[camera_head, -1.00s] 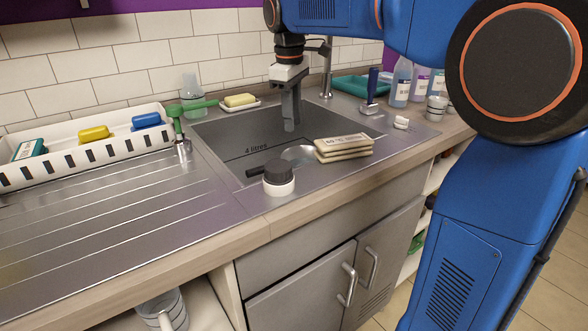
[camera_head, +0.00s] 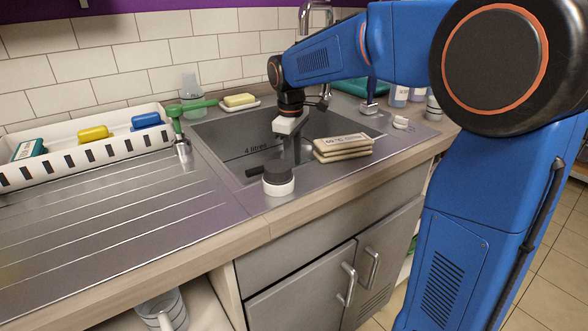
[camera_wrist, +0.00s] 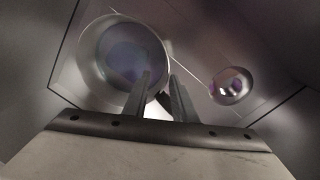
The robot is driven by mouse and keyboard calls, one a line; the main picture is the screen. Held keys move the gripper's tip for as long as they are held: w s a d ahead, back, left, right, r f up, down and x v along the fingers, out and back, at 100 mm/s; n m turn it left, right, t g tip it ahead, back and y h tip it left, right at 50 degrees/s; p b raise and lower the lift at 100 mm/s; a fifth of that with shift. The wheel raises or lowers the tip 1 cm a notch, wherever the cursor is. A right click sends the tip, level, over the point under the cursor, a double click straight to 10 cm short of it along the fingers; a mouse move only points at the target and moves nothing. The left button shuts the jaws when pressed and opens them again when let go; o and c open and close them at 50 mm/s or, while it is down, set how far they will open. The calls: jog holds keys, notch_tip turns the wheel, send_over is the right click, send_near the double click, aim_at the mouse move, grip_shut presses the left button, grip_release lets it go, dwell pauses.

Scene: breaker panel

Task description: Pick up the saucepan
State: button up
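The saucepan (camera_wrist: 118,52) is a round shiny metal pan in the wrist view, lying in the sink. In the head view its dark handle (camera_head: 254,170) shows near the sink's front edge; my gripper and the knob-topped jar hide much of its bowl. My gripper (camera_wrist: 160,80) is lowered into the sink with its two fingers apart. In the wrist view the left finger overlaps the pan's bowl and the right finger lies just outside its right rim. I cannot tell whether either finger touches the pan. The gripper also shows in the head view (camera_head: 297,158).
A dark-topped white jar (camera_head: 278,180) stands on the sink's front edge. Stacked sponges or cloths (camera_head: 343,147) lie to the right. A white rack (camera_head: 85,150) and green-handled tool (camera_head: 180,140) are left. A round shiny fitting (camera_wrist: 232,86) lies right of the pan.

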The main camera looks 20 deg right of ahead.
jog(key=shift+w+f, duration=0.1)
jog(key=shift+f, duration=1.4)
grip_shut()
